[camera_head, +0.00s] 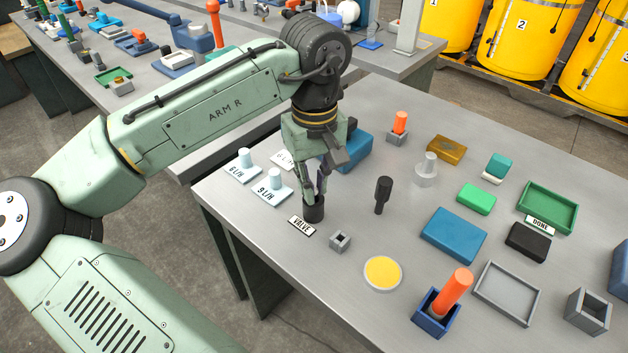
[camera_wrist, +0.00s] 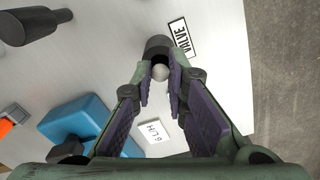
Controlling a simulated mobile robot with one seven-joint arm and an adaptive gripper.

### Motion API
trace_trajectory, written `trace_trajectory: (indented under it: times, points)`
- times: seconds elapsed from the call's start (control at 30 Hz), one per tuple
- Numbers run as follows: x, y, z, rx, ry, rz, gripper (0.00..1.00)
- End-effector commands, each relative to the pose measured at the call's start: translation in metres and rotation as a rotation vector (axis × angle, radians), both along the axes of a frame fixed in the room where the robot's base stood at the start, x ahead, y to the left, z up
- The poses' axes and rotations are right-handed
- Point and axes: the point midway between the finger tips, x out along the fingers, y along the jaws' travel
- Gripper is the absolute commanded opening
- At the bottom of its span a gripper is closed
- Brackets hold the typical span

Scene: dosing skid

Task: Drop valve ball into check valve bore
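The check valve is a dark upright cylinder (camera_head: 314,209) on the grey table, beside the VALVE label (camera_head: 302,226). It also shows in the wrist view (camera_wrist: 158,44), beyond my fingertips. My gripper (camera_head: 318,192) points down right at the top of the valve. In the wrist view a small pale grey valve ball (camera_wrist: 160,72) sits between the fingertips (camera_wrist: 160,76), which appear closed on its two sides. The ball is at the near end of the valve. The bore is hidden, and I cannot tell whether the ball touches its rim.
A black plug-like part (camera_head: 383,194) stands to the right of the valve, and a small grey square socket (camera_head: 340,241) in front. White 6 L/H blocks (camera_head: 272,190) stand to the left. A blue box (camera_head: 352,150) is close behind my gripper.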

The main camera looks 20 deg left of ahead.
Motion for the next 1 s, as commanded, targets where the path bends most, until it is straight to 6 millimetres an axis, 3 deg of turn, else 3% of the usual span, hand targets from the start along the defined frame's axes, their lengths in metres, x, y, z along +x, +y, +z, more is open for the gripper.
trace_trajectory:
  times: [0.3,0.67,0.77,1.0]
  points:
    - [0.0,0.0,0.0,0.0,0.0,0.0,0.36]
    - [0.0,0.0,0.004,-0.001,-0.001,0.0,0.36]
    - [0.001,0.0,0.016,0.0,-0.001,-0.001,0.36]
    - [0.001,-0.001,0.067,-0.001,-0.002,-0.001,0.36]
